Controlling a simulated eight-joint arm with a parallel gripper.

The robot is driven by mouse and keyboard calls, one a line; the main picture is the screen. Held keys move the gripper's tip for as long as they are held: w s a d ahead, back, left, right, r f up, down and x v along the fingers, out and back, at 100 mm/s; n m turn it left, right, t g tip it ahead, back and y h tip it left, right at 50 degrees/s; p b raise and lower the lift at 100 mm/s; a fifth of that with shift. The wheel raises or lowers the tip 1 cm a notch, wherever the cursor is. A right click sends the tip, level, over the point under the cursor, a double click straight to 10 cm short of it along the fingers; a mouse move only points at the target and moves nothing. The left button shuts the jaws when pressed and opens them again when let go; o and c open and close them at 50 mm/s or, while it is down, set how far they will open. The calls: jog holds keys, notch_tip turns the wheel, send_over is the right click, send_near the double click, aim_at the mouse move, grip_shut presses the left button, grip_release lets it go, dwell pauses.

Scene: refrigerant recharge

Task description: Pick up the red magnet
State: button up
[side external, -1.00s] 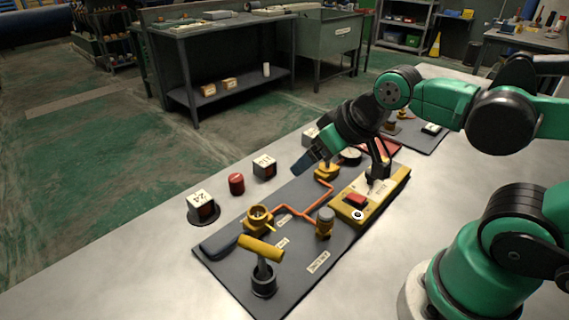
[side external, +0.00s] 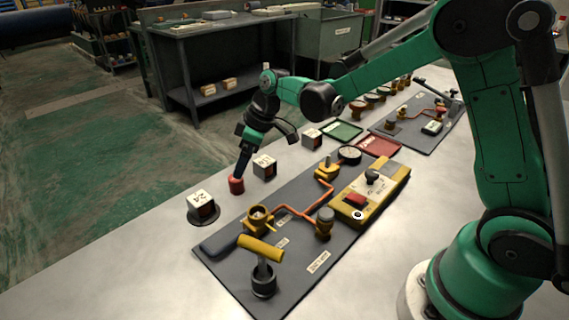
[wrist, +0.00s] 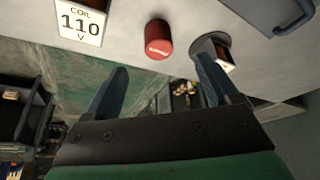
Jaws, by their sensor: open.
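The red magnet (side external: 236,186) is a small red cylinder standing upright on the grey table near its far left edge. In the wrist view the red magnet (wrist: 158,38) shows ahead of and between the fingers, with a pale label on its side. My gripper (side external: 240,172) is above and right beside the magnet in the side view, fingers pointing down. In the wrist view my gripper (wrist: 163,82) has its two dark fingers spread wide with nothing between them. Whether a finger touches the magnet I cannot tell.
A white-topped coil block (side external: 264,167) stands right of the magnet, and another block on a round base (side external: 203,207) stands left. A dark mat (side external: 225,262) with yellow valves and copper pipe lies in front. A red tray (side external: 379,146) and a green tray (side external: 342,131) lie farther right.

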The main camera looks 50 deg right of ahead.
aim_at(237, 184)
jog(key=shift+x, duration=3.15)
grip_shut()
jog(key=shift+r, duration=0.15)
